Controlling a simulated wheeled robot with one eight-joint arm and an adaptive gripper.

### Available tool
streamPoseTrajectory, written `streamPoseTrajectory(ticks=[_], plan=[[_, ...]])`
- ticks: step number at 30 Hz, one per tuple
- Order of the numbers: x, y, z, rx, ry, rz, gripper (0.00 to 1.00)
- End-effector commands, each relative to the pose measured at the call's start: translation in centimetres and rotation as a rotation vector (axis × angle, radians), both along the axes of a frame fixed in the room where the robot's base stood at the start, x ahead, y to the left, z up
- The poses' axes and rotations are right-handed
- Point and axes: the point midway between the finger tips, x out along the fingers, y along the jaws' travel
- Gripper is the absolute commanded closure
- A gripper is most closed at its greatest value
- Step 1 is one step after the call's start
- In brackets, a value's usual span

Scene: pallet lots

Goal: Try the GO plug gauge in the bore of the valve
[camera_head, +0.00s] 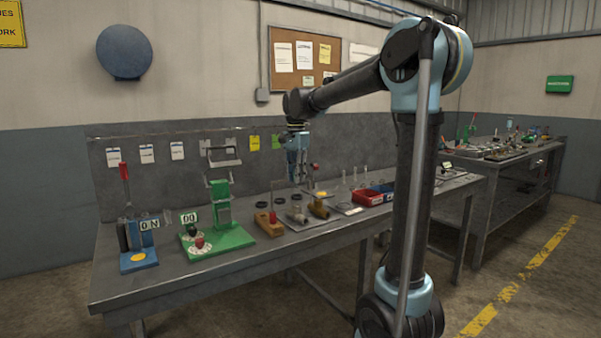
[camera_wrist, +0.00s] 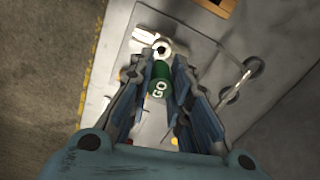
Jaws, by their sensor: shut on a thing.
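My gripper (camera_head: 297,180) hangs above the bench, over the area of the fittings. In the wrist view my gripper (camera_wrist: 160,66) is shut on the green GO plug gauge (camera_wrist: 158,86), whose white GO lettering faces the camera. A pale round metal part with a dark hole (camera_wrist: 163,47) shows just past the gauge; it looks like the valve's bore. I cannot tell whether the gauge touches it. In the head view a grey metal fitting (camera_head: 296,214) and a brass fitting (camera_head: 319,208) lie below my gripper. The gauge is too small to make out there.
A wooden block (camera_head: 269,226) stands left of the fittings. A green press (camera_head: 219,212) and a blue-based tool (camera_head: 138,258) stand farther left. Glassware and red (camera_head: 367,197) and blue bins stand to the right. The bench's front edge (camera_head: 205,276) is mostly clear.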

Motion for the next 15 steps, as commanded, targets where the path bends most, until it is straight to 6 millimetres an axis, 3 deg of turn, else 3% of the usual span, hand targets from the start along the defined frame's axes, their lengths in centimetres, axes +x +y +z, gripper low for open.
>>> streamPoseTrajectory(ticks=[15], plan=[[0.3, -1.1, 0.0, 0.001, -0.001, -0.029, 1.00]])
